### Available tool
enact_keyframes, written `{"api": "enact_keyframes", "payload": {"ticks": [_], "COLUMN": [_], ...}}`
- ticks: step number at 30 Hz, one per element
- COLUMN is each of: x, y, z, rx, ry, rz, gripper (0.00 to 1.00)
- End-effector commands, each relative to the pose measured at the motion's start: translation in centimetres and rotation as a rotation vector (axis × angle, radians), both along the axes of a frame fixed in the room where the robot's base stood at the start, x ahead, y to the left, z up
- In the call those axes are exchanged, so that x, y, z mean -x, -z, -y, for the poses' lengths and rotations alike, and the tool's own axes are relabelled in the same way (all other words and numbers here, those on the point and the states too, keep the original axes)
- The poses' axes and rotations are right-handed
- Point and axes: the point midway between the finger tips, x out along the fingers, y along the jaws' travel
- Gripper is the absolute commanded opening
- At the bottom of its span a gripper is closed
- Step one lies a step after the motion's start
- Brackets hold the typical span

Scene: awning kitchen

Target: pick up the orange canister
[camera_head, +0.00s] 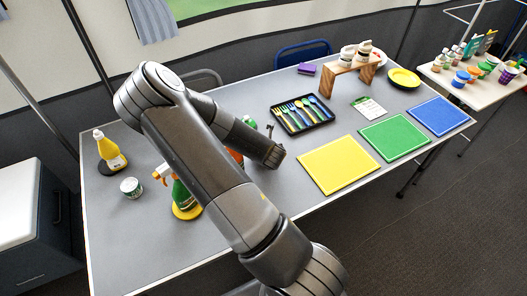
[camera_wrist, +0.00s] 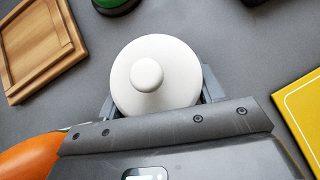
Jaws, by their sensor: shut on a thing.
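My gripper (camera_wrist: 157,97) is shut on a round thing with a white lid and a round knob (camera_wrist: 147,74), seen from above in the wrist view. A finger shows at each side of the lid. The body under the lid is hidden, so I cannot tell its colour. A smooth orange thing (camera_wrist: 28,158) shows beside my gripper at the lower left of the wrist view, partly cut off. In the head view an orange patch (camera_head: 236,157) shows behind my arm, mostly hidden. My gripper (camera_head: 275,156) is low over the grey table there, and its grasp is not clear.
A wooden board (camera_wrist: 42,47) lies left of the lid. A yellow mat (camera_head: 338,164) lies right of my gripper, and a cutlery tray (camera_head: 302,127) behind it. A spray bottle (camera_head: 182,192), a small tub (camera_head: 131,187) and a yellow bottle (camera_head: 108,148) stand at the left.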

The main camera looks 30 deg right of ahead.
Motion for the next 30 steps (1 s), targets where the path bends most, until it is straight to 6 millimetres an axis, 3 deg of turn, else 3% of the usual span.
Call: {"api": "enact_keyframes", "payload": {"ticks": [6, 17, 30], "x": [0.0, 0.0, 0.0], "y": [0.0, -0.3, -3.3], "z": [0.0, 0.0, 0.0], "rx": [0.0, 0.0, -0.001], "ry": [0.0, 0.001, 0.0], "rz": [0.0, 0.001, 0.002], "gripper": [0.06, 0.06, 0.06]}}
